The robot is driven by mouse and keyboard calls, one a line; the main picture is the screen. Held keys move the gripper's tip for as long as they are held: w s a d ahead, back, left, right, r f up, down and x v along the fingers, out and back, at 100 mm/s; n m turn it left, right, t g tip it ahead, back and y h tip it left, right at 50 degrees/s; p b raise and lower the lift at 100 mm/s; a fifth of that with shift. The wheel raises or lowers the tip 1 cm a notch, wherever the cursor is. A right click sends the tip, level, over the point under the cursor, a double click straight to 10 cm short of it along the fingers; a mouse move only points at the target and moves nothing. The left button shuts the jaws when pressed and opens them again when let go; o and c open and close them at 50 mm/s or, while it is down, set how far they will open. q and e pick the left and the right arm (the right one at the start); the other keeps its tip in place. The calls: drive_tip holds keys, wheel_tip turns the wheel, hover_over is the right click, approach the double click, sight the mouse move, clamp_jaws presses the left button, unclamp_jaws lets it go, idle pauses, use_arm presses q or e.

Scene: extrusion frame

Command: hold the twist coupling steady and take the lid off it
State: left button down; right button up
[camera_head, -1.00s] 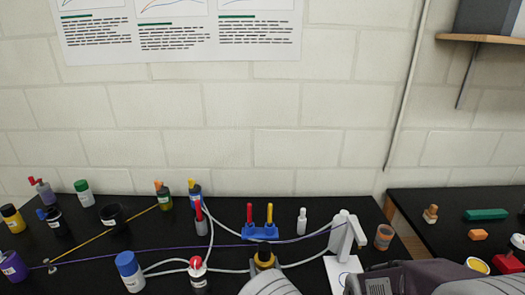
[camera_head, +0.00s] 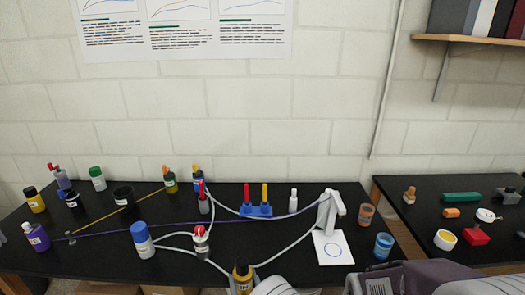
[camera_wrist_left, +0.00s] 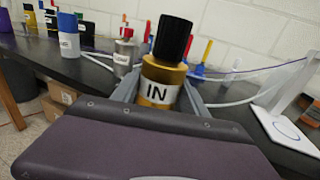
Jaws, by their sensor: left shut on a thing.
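The twist coupling (camera_wrist_left: 158,85) appears to be the gold cylinder labelled "IN", with a black lid (camera_wrist_left: 173,38) on top. It is upright, slightly tilted in the left wrist view. In the head view the coupling (camera_head: 243,284) shows at the bottom edge, its lower part cut off. My left gripper (camera_wrist_left: 160,96) is shut on the coupling body, with a grey finger on each side below the lid. The lid is clear of the fingers.
A blue-capped white bottle (camera_head: 142,240) and a red-topped grey bottle (camera_head: 201,243) stand behind on the black table, with white tubes nearby. A white stand (camera_head: 332,248) is to the right. A second table (camera_head: 420,225) at right holds several small items.

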use_arm(q)
drive_tip(key=s+a+f+n+g+y, duration=0.3)
drive_tip(key=s+a+n+g+y, duration=0.45)
drive_tip(key=a, duration=0.55)
drive_tip(key=d+r+m+t+h, duration=0.1)
drive_tip(key=d+m+t+h, duration=0.2)
drive_tip(key=d, duration=1.1)
drive_tip(key=shift+w+d+r+m+t, duration=0.35)
drive_tip(key=shift+m+t, duration=0.4)
drive_tip(key=shift+t, duration=0.5)
